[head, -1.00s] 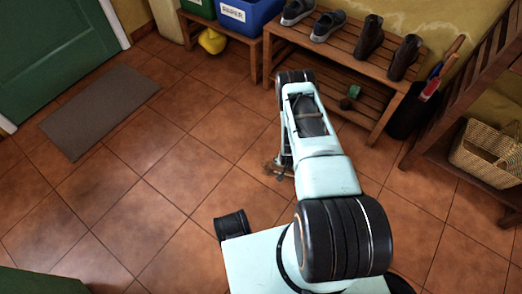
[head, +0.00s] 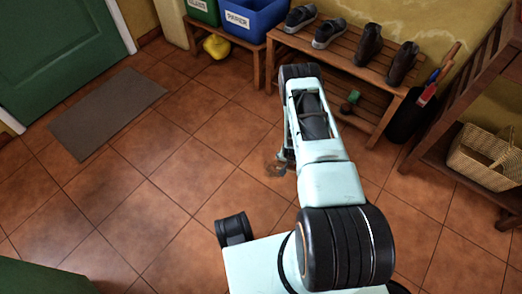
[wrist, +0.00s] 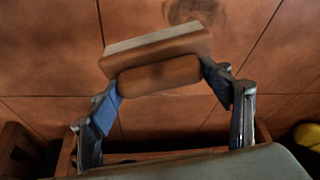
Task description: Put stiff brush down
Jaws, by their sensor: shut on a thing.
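The stiff brush (wrist: 160,75) has a brown wooden body with a pale strip along its far edge. In the wrist view it lies crosswise between the two fingertips of my gripper (wrist: 161,78), which is shut on it. Tiled floor shows behind the brush, and I cannot tell the exact gap between them. In the head view my gripper (head: 285,158) is mostly hidden by my arm, and the brush cannot be made out.
A dark stain (head: 275,168) marks the floor near my gripper; it also shows in the wrist view (wrist: 192,10). A wooden shoe rack (head: 345,55) stands ahead. A dark bin (head: 407,118) and a wicker basket (head: 485,152) are at right. Floor is free between the grey mat (head: 107,110) and my arm.

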